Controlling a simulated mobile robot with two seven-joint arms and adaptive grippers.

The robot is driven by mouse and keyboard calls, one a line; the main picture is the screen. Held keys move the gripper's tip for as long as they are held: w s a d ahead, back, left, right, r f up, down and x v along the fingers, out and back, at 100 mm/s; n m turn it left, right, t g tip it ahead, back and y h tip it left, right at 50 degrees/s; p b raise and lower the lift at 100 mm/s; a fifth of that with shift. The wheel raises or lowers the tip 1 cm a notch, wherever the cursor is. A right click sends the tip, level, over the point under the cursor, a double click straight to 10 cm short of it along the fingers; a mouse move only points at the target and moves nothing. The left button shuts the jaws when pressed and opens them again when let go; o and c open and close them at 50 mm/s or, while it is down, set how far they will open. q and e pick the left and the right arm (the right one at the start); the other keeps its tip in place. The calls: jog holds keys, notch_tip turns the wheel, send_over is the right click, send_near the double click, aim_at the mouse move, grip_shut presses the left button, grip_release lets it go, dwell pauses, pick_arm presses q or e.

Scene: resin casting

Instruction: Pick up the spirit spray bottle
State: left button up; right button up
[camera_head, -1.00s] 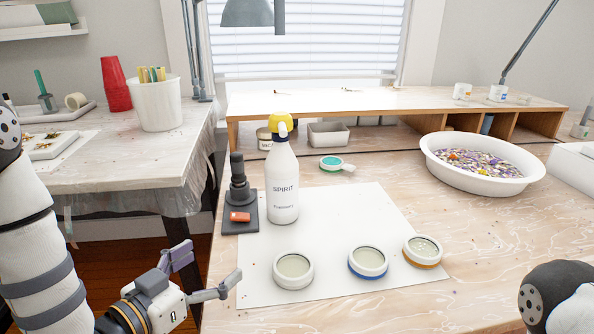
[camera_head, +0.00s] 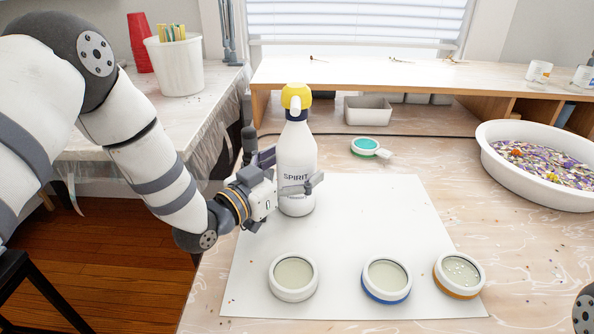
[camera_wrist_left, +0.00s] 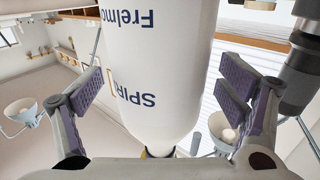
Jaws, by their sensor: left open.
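The spirit spray bottle (camera_head: 296,160) is white with a yellow spray head and stands upright on the white sheet in the head view. My left gripper (camera_head: 288,172) is at the bottle's left side, with its fingers spread around the body at label height. In the left wrist view the bottle (camera_wrist_left: 160,70) fills the space between the two purple-padded fingers (camera_wrist_left: 165,95). Gaps show between the pads and the bottle, so the jaws are open around it. My right gripper is not in view; only a bit of my right arm shows at the lower right edge.
Three round moulds stand at the sheet's front: a white-rimmed one (camera_head: 293,277), a blue one (camera_head: 386,279) and an orange one (camera_head: 459,274). A dark stand (camera_head: 249,145) is behind the gripper, left of the bottle. A bowl of petals (camera_head: 487,160) is at right. The sheet's middle (camera_head: 375,215) is clear.

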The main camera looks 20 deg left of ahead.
pick_arm(q)
jog(key=shift+w+d, duration=0.25)
jog(key=shift+w, duration=0.3)
jog(key=c, duration=1.5)
jog(key=shift+r, duration=0.15)
jog(key=shift+c, duration=0.9)
